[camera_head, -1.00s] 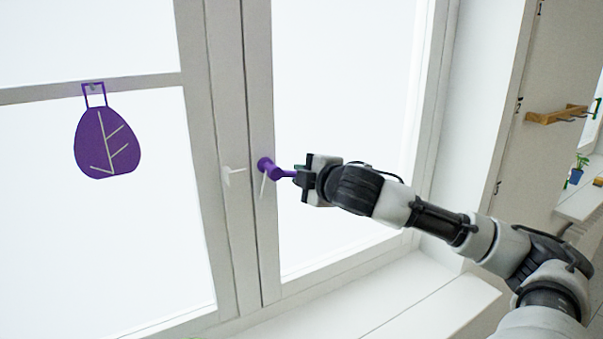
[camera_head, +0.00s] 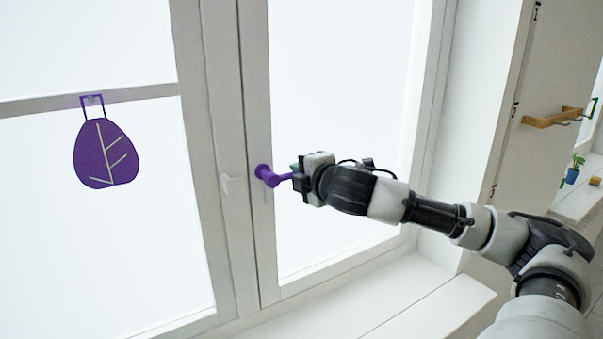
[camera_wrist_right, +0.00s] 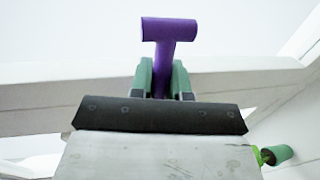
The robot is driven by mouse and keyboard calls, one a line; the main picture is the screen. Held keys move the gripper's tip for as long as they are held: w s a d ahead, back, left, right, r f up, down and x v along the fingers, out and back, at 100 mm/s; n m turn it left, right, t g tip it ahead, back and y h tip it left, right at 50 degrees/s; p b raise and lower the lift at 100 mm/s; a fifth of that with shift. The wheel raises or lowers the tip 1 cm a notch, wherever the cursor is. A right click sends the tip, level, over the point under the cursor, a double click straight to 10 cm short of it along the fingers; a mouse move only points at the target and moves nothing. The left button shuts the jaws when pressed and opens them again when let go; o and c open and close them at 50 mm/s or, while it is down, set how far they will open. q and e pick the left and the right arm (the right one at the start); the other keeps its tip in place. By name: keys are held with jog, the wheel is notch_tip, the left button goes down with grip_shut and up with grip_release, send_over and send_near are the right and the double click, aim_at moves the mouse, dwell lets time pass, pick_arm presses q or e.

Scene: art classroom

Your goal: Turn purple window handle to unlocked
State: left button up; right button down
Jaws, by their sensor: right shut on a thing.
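The purple window handle (camera_head: 267,175) is mounted on the middle frame of the window. Its lever points to the right, roughly horizontal, in the head view. My right gripper (camera_head: 297,180) is shut on the lever's outer end. In the right wrist view the purple handle (camera_wrist_right: 168,32) shows as a T shape, with its lever between the green fingertips of my right gripper (camera_wrist_right: 162,82). My left gripper is out of view.
A purple leaf ornament (camera_head: 104,153) hangs on the left pane. The white window sill (camera_head: 375,300) below is clear. A wooden peg rack (camera_head: 552,119) is on the right wall.

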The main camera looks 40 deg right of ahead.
jog(key=c, duration=1.1)
grip_release()
jog(key=shift+r, duration=0.1)
jog(key=shift+s+a, duration=0.1)
jog(key=b+v, duration=0.5)
jog(key=v, duration=0.5)
jog(key=shift+s, duration=0.3)
